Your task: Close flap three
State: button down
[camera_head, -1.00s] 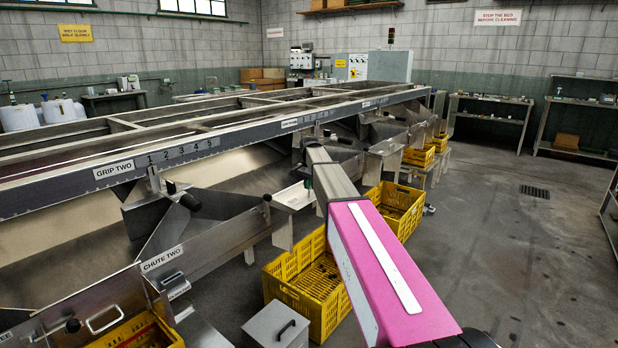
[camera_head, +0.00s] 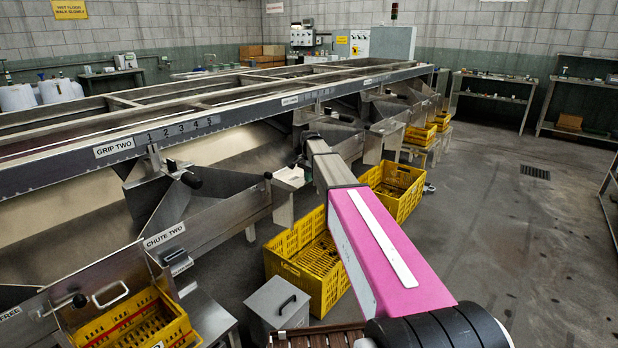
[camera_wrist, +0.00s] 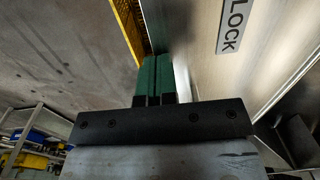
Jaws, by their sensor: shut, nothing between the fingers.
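My gripper (camera_wrist: 160,78) shows in the wrist view with its green fingers together and nothing between them. Its tips are close to a bare metal panel (camera_wrist: 210,75) with a plate ending in "LOCK" (camera_wrist: 233,25); I cannot tell if they touch. In the head view my arm reaches over the crates toward the machine, and my gripper cannot be made out there. No label reading "flap three" is legible. A metal panel with a bar handle (camera_head: 110,294) is at the lower left, beside a cut-off label ending in "REE" (camera_head: 10,315).
The long sizer frame (camera_head: 230,128) spans the left and middle, with the chute two side (camera_head: 215,226) below it. Yellow crates stand at the lower left (camera_head: 145,328), under my arm (camera_head: 295,255) and beyond it (camera_head: 400,190). A grey lidded box (camera_head: 277,303) stands in front.

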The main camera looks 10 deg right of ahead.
jog(key=shift+s+f+t+y, duration=0.1)
jog(key=shift+f+t+y, duration=0.2)
jog(key=shift+f, duration=0.1)
jog(key=w+a+f+t+y, duration=0.2)
jog(key=f+t+y, duration=0.2)
jog(key=f, duration=0.3)
jog(key=w+a+f+t+y, duration=0.2)
jog(key=f+t+y, duration=0.1)
jog(key=f, duration=0.3)
jog(key=r+x, duration=0.1)
jog(key=x, duration=0.8)
jog(key=shift+w+a+f, duration=0.25)
jog(key=shift+w+a, duration=0.15)
jog(key=shift+w, duration=0.15)
